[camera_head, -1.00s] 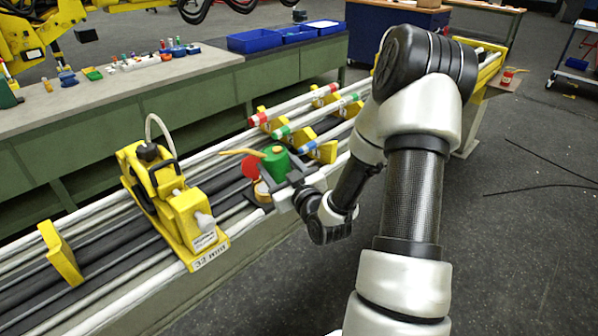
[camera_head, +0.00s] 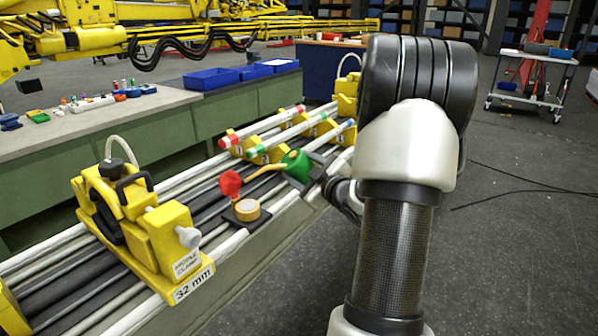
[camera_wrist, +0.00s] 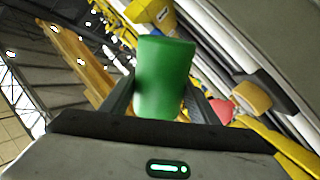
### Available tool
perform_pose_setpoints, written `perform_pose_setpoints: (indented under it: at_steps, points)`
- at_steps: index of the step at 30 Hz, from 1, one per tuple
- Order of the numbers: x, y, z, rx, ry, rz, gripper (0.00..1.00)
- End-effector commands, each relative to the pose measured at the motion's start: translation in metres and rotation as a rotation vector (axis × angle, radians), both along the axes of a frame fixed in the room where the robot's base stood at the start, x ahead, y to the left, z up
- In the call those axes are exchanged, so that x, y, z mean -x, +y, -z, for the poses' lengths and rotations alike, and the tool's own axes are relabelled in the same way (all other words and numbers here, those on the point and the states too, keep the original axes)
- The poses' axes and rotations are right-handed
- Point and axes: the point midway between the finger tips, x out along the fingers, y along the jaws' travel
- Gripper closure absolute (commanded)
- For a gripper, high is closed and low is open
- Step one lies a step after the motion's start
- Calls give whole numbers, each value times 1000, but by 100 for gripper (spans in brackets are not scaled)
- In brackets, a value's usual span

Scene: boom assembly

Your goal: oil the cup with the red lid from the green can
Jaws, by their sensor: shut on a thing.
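The cup (camera_head: 247,210) is a short brass-yellow cylinder on a dark base on the rails. Its round red lid (camera_head: 230,184) stands open on the left side. The green can (camera_head: 297,165) has a long yellow spout (camera_head: 268,168) that points left. My gripper (camera_head: 314,172) is shut on the can and holds it tilted, up and right of the cup. The spout tip is above the cup in the picture, apart from it; no oil shows. The wrist view shows the can (camera_wrist: 164,75) between the fingers, with the cup (camera_wrist: 252,97) and lid (camera_wrist: 222,108) to the right.
A yellow clamp machine (camera_head: 145,225) marked 32 mm stands on the rails left of the cup. Yellow blocks (camera_head: 270,150) hold rods with red, green and blue ends behind the can. A green bench (camera_head: 160,135) with blue bins (camera_head: 212,78) runs behind.

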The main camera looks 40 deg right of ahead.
Motion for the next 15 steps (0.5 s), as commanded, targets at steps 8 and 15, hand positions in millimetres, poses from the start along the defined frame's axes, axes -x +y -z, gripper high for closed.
perform_pose_setpoints:
  at_steps: [8,15]
  points:
    - [-2,7,-9,180,39,-2,72]
    - [-4,14,-24,317,71,-2,72]
